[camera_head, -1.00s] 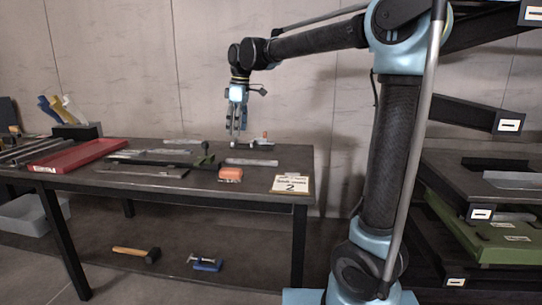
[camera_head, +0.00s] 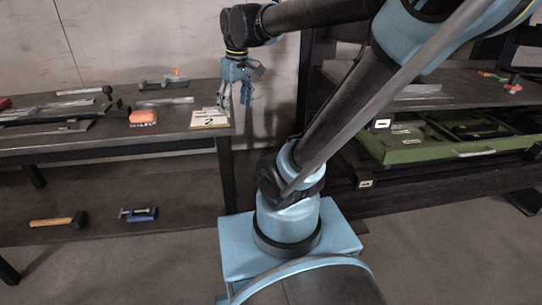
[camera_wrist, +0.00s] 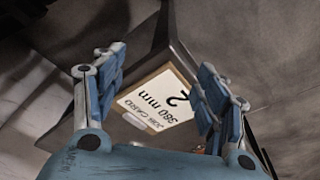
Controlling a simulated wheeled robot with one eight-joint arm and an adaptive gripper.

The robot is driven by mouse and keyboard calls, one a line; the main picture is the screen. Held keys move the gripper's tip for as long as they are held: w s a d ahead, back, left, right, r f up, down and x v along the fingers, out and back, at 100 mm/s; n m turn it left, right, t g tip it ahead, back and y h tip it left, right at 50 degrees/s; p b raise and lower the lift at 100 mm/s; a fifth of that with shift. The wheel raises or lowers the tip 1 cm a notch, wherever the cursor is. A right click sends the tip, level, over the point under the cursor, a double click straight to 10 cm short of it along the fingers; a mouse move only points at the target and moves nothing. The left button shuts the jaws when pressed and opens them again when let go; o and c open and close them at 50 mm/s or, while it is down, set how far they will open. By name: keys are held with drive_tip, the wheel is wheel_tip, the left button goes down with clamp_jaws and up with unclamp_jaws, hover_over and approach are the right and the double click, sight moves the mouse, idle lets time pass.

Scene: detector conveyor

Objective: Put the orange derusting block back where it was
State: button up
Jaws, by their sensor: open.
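The orange derusting block (camera_head: 143,117) lies on the dark workbench (camera_head: 185,131), left of the job card (camera_head: 210,118), in the head view. My gripper (camera_head: 236,108) is open and empty, above the bench's right end near the card. The block is not clearly visible in the wrist view.
A dark rack on the right holds a green drawer (camera_head: 425,151) and a shelf with small coloured items (camera_head: 503,82). A hammer (camera_head: 62,220) and a blue clamp (camera_head: 138,214) lie on the bench's lower shelf. Metal strips and tools lie left on the bench.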

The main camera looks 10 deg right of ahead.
drive_tip(key=s+d+f+m, duration=0.6)
drive_tip(key=s+d+f, duration=0.3)
drive_tip(key=f, duration=0.5)
drive_tip(key=shift+s+f+m+t+h, duration=0.2)
drive_tip(key=shift+s+m+t+h, duration=0.15)
drive_tip(key=shift+s, duration=0.9)
